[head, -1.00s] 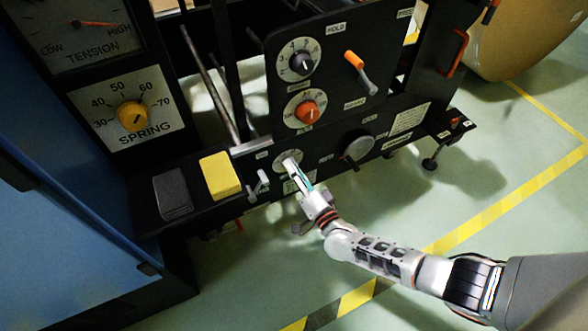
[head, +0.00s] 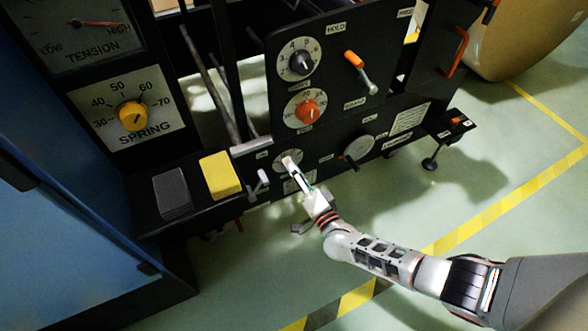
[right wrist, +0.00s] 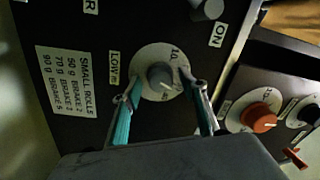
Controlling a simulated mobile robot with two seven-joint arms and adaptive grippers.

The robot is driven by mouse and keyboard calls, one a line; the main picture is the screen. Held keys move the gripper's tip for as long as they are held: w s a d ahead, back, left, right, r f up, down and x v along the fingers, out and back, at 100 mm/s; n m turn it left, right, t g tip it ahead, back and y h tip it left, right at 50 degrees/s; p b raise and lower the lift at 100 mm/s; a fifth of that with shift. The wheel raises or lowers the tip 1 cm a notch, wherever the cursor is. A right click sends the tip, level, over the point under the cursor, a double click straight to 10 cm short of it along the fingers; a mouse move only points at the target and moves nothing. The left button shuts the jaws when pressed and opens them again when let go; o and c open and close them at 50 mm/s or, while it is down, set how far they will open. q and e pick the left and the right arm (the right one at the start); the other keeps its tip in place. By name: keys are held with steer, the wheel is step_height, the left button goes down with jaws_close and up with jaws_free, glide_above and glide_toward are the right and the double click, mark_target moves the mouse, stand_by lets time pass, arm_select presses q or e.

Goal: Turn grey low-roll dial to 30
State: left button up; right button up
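The grey low-roll dial (right wrist: 159,75) is a small round knob on a pale scale plate, beside a "LOW" label in the right wrist view. A light mark on the knob points to the lower right in that picture; the scale numbers are too small to read surely. My right gripper (right wrist: 162,90) is open, with one teal-padded finger on each side of the knob; I cannot tell whether they touch it. In the head view my right gripper (head: 291,167) reaches the panel's lower left and partly covers the dial's plate (head: 281,158). My left gripper is not in view.
An orange dial (head: 307,111) and a dark dial (head: 301,63) sit above on the panel. A grey round part with a handle (head: 360,150) is to the right. A white-tipped lever (head: 262,177) and yellow block (head: 219,175) stand left. The floor right is mostly clear.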

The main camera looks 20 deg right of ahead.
steer(key=s+d, duration=0.1)
steer(key=s, duration=1.1)
steer(key=shift+f, duration=0.3)
